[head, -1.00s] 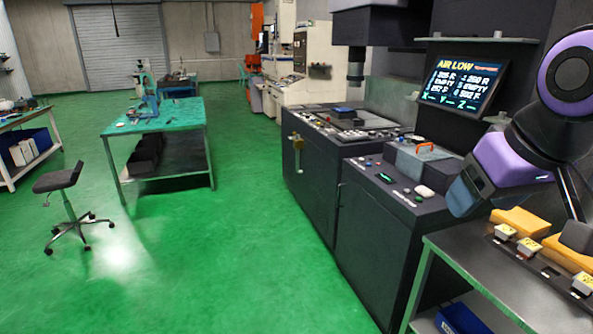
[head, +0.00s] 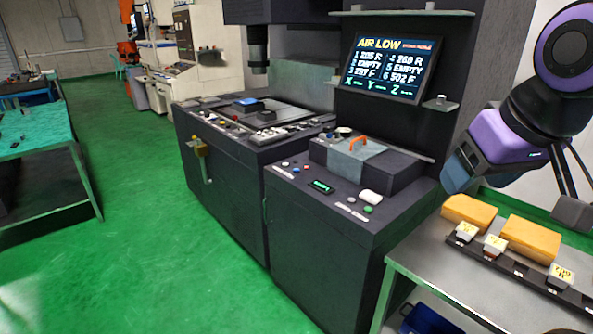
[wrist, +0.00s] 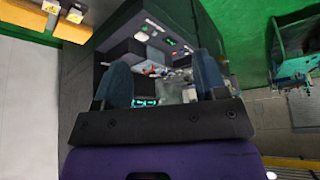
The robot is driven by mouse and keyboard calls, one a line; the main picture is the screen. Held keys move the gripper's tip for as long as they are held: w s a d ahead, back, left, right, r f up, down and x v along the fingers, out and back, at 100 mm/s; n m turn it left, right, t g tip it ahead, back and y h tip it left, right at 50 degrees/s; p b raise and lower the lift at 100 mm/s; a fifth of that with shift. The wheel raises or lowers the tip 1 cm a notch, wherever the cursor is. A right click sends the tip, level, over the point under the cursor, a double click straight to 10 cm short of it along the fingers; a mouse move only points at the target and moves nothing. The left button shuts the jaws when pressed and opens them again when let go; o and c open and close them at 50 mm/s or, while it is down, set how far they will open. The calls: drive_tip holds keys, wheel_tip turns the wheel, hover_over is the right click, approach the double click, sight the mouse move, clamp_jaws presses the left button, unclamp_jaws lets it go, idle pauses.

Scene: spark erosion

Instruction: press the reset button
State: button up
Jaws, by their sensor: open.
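The machine's control cabinet (head: 330,235) stands at centre right in the head view. Its top panel carries small buttons: a red one (head: 285,164), a blue one (head: 295,167) and a green one (head: 368,209), with a small green-lit display (head: 320,187) between. The labels are too small to read, so I cannot tell which is the reset button. My gripper (head: 456,176) is right of the cabinet, above and apart from it. In the wrist view my gripper (wrist: 162,80) has its two blue fingers apart and nothing between them, with the panel beyond.
A screen (head: 391,68) reading AIR LOW hangs above the cabinet. A grey box with an orange handle (head: 358,144) sits on its top. A side table (head: 420,265) with yellow blocks (head: 530,238) stands at right.

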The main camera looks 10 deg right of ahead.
clamp_jaws()
idle(1.7)
